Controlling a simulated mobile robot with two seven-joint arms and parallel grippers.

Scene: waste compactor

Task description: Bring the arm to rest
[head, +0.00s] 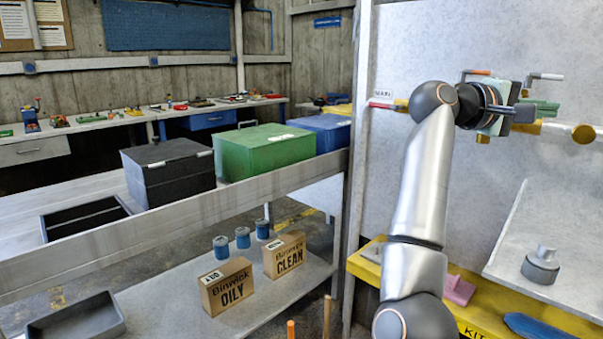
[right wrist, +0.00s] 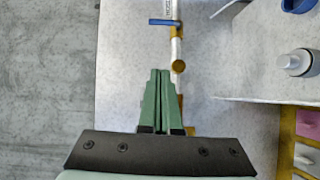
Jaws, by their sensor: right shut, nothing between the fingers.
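My right arm rises from the bottom of the head view and bends at the top toward the wall panel. Its right gripper (head: 546,106) has green fingers that point to the right, close to the pipes in that view. In the right wrist view the two green fingers (right wrist: 160,76) lie together, shut with nothing between them. A pipe with a yellow end (right wrist: 178,66) and a blue lever (right wrist: 178,22) is just beyond the fingertips; I cannot tell the exact gap. My left gripper is not in view.
On the left stand a black box (head: 168,170), a green box (head: 262,150), and two cartons, OILY (head: 228,285) and CLEAN (head: 284,255).

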